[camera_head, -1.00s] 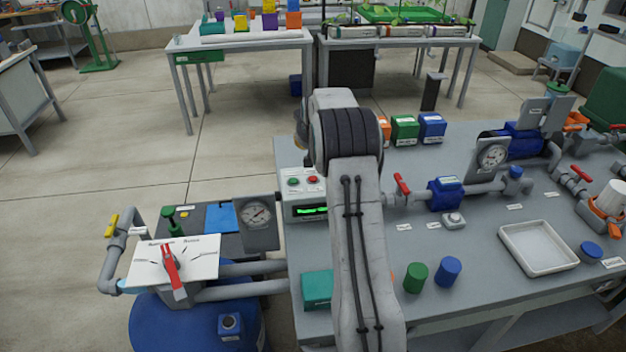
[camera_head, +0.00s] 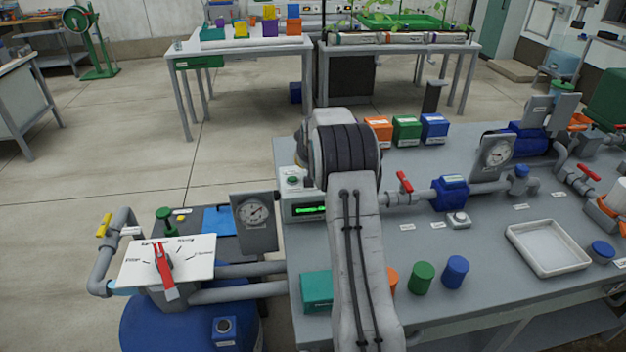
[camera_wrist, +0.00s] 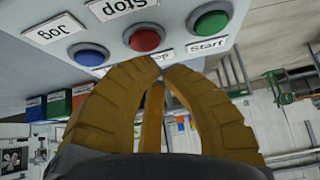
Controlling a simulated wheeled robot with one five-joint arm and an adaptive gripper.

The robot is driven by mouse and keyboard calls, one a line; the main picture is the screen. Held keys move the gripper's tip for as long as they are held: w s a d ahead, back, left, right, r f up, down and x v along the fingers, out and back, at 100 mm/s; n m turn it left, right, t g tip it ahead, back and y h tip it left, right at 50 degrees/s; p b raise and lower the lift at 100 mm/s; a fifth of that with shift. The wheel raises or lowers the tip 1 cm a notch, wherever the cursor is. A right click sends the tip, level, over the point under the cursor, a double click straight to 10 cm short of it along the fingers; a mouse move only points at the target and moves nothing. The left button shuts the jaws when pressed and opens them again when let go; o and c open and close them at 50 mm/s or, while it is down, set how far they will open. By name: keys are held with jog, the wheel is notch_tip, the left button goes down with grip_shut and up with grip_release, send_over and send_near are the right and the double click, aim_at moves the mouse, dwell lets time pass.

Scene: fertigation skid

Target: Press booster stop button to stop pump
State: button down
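The control box (camera_head: 300,209) with a lit green display stands at the left edge of the grey bench. Its green start button (camera_head: 292,181) shows in the head view; my arm hides the red button there. In the wrist view the panel is upside down, with the red stop button (camera_wrist: 145,39) between the blue jog button (camera_wrist: 88,55) and the green start button (camera_wrist: 210,22). My gripper (camera_wrist: 160,72) is shut and empty, its yellow-brown fingertips together just below and right of the red button in the picture. I cannot tell whether they touch the panel.
Orange, green and blue boxes (camera_head: 406,130) stand behind. A selector panel with red lever (camera_head: 163,268) and a gauge (camera_head: 253,212) are at the left. A white tray (camera_head: 512,244) is at the right.

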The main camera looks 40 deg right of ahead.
jog(key=c, duration=1.9)
grip_release()
grip_shut()
jog(key=shift+f, duration=0.1)
jog(key=shift+f+b, duration=0.3)
jog(key=shift+b, duration=0.15)
jog(key=shift+f+b, duration=0.35)
jog(key=shift+f, duration=0.1)
jog(key=shift+r, duration=0.15)
jog(key=shift+r+p, duration=0.5)
jog(key=shift+r, duration=0.2)
